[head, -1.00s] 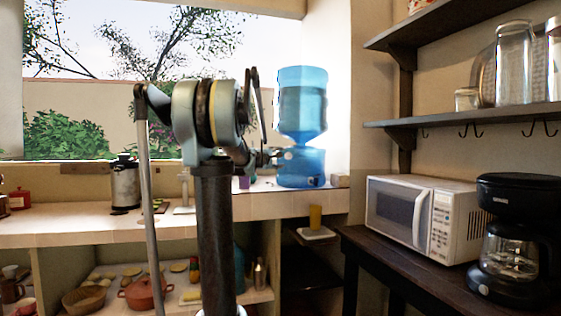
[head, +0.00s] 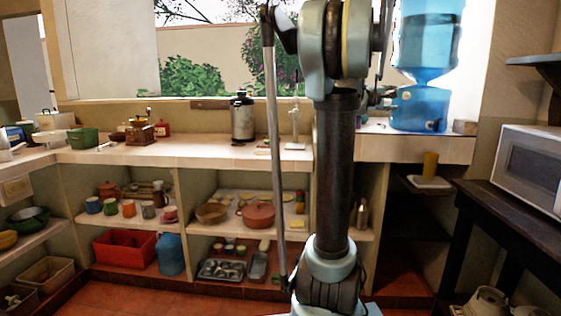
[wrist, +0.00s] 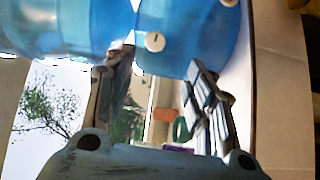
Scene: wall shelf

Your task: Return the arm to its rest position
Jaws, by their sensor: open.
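My arm (head: 335,170) stands upright in the middle of the head view, its upper links folded at the top. My gripper (head: 384,99) shows small at the arm's right side, partly hidden by the links. In the wrist view my gripper (wrist: 162,62) has its two fingers spread apart with nothing held between them. A blue water dispenser (head: 418,108) stands on the counter just right of the gripper in the head view. It fills the upper part of the wrist view (wrist: 190,35), close to the fingertips; I cannot tell whether they touch it.
A tiled counter (head: 215,150) runs behind my arm, with a metal canister (head: 242,118) on it and shelves of pots below. A dark table (head: 510,210) with a white microwave (head: 530,168) is at right. Red floor (head: 130,298) shows at lower left.

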